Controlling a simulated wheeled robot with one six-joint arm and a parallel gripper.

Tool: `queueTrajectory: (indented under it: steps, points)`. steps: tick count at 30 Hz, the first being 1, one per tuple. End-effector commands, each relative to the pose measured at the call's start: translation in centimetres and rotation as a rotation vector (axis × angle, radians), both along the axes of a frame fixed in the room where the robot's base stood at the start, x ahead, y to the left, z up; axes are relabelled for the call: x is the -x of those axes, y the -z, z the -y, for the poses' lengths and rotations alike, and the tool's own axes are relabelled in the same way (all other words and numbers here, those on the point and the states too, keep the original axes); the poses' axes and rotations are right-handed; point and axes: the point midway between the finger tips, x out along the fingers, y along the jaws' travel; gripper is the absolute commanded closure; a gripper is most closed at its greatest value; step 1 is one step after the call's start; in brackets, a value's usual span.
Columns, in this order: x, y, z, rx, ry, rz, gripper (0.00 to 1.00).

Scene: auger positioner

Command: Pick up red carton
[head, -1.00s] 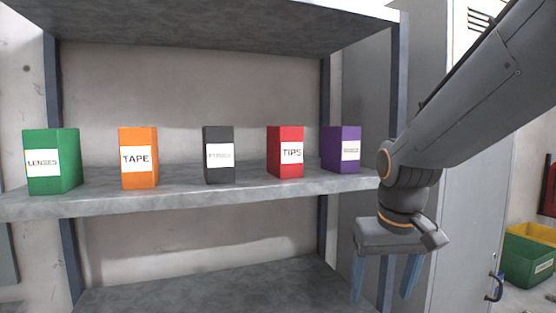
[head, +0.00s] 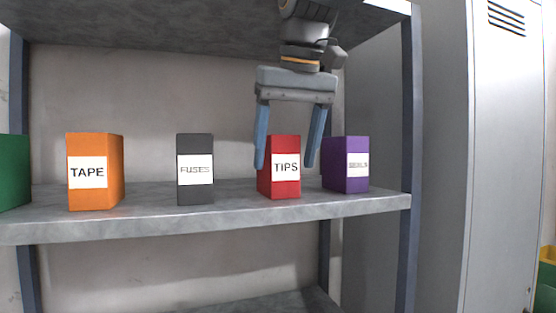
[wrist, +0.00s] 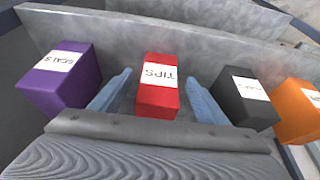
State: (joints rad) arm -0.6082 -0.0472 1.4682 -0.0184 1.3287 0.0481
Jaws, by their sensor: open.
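The red carton (head: 286,149), labelled TIPS, stands upright on the middle shelf in the head view, between the dark grey and purple cartons. It also shows in the wrist view (wrist: 157,99), between the two blue fingers. My gripper (head: 286,167) points down above the carton and is open. Its fingers are on either side of the carton's upper part, with visible gaps, and hold nothing.
The grey FUSES carton (head: 195,143) stands left of the red one and the purple carton (head: 345,178) close on its right. An orange TAPE carton (head: 95,142) and a green carton (head: 14,172) are further left. An upper shelf (head: 150,30) hangs above.

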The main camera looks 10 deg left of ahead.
Motion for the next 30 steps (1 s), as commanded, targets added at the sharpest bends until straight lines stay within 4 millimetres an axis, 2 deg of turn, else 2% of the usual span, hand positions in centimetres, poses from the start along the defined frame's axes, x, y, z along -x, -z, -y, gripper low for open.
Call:
queueTrajectory:
  steps: [6,14,24,30]
  points:
    - [-2.8,-0.1,-1.6,-0.001,0.004,0.000,0.31]
    - [-4.1,0.0,-2.2,0.000,0.006,-0.001,0.31]
    - [-5.7,4.2,-3.1,0.001,0.005,-0.002,0.31]
    - [-5.9,4.7,-3.2,0.000,0.005,0.000,0.31]
